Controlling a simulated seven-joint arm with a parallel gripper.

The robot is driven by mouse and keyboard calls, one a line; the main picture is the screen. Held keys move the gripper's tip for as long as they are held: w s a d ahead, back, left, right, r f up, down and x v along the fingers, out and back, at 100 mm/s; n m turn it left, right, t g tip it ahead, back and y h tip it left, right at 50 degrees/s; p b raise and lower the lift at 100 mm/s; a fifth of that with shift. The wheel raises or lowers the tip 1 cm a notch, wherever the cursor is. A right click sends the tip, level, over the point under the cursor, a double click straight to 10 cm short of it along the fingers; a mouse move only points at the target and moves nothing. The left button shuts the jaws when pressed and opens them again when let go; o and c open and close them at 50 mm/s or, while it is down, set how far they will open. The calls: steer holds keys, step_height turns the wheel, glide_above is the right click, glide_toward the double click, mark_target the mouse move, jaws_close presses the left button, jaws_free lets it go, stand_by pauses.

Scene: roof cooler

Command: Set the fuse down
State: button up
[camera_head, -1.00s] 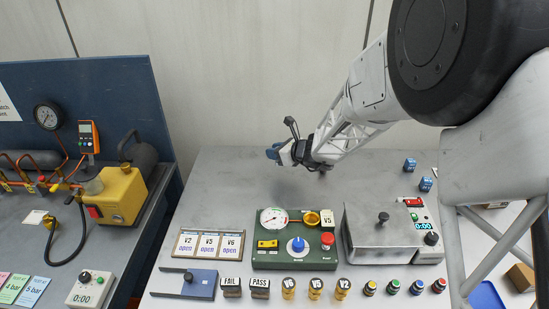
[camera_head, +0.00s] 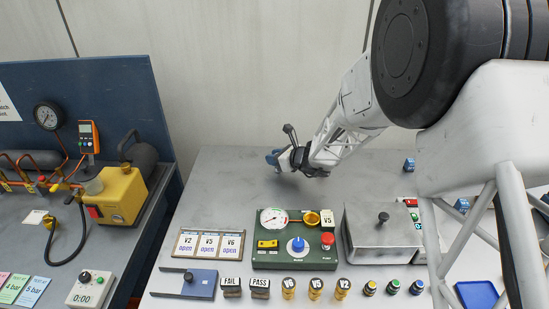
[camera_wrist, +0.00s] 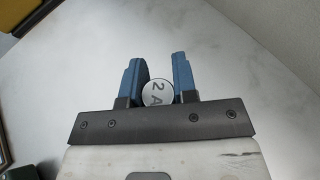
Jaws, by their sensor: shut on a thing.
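The fuse (camera_wrist: 158,93) shows in the wrist view as a round pale end face with a dark rim, marked "2 A". It sits between the two blue fingers of my gripper (camera_wrist: 159,68), near their base. In the head view my gripper (camera_head: 275,159) is over the back part of the grey bench (camera_head: 235,177), left of centre. The fuse cannot be made out there. Whether it touches the bench is not clear.
The bench around my gripper is clear. In front stand a green control panel (camera_head: 270,250), a framed card holder (camera_head: 209,244) and a grey lidded box (camera_head: 368,238). Blue blocks (camera_head: 410,165) lie to the right, partly behind my arm. Another bench with a yellow pump (camera_head: 121,196) is at left.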

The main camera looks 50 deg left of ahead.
steer(key=shift+f, duration=0.15)
steer(key=o, duration=0.9)
steer(key=shift+w+d+r, duration=0.1)
steer(key=shift+d+r, duration=0.2)
steer(key=shift+d, duration=0.05)
steer(key=v, duration=0.9)
steer(key=shift+d+r, duration=0.1)
steer(key=shift+d, duration=0.25)
steer(key=shift+v, duration=0.75)
